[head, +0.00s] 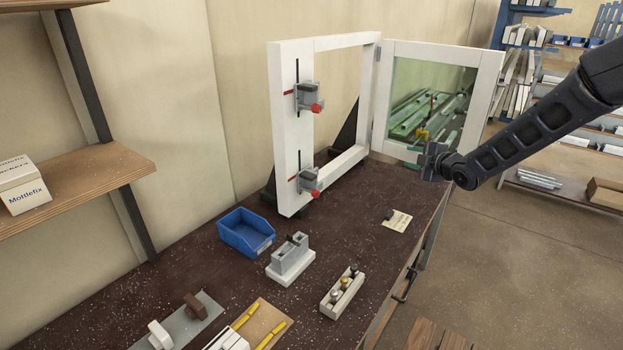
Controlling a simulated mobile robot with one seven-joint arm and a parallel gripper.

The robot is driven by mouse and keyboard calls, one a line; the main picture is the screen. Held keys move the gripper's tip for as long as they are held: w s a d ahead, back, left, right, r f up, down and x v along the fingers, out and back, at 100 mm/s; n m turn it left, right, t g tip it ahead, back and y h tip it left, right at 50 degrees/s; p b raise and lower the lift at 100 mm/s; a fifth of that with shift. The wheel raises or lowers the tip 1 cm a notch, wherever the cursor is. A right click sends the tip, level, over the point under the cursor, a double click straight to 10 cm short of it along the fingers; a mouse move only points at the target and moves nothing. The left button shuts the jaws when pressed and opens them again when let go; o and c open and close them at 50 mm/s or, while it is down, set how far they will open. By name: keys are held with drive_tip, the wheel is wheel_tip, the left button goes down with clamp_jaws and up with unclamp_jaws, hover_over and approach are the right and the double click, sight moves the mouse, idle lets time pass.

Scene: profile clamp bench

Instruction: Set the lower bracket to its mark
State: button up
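A white window frame (290,140) stands upright on the dark bench, with two grey brackets on its left post. The lower bracket (309,179) sits at a short dark vertical slot and has a red knob (314,195) at its lower front. A red mark (293,178) lies just left of that slot, close to the bracket's height; exact alignment is too small to tell. The upper bracket (306,94) has its own red knob and mark. My gripper (428,161) is right of the lower bracket, in front of the open sash, well apart from the bracket. Its fingers are too small to read.
The glazed sash (488,90) is swung open to the right. A blue bin (246,232), a grey block fixture (290,262), a holder with several small parts (342,295) and a paper note (399,222) are on the bench (190,268). Shelves stand left and behind.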

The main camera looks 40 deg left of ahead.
drive_tip(key=s+a+f+n+g+y, duration=0.3)
drive_tip(key=s+a+f+n+g, duration=0.15)
drive_tip(key=s+a, duration=0.45)
drive_tip(key=n+g+y, duration=0.2)
drive_tip(key=n+g, duration=0.1)
drive_tip(key=n, duration=0.2)
approach(314, 179)
drive_tip(key=shift+m, duration=0.25)
drive_tip(key=a, duration=1.1)
drive_tip(key=shift+a, duration=0.2)
clamp_jaws()
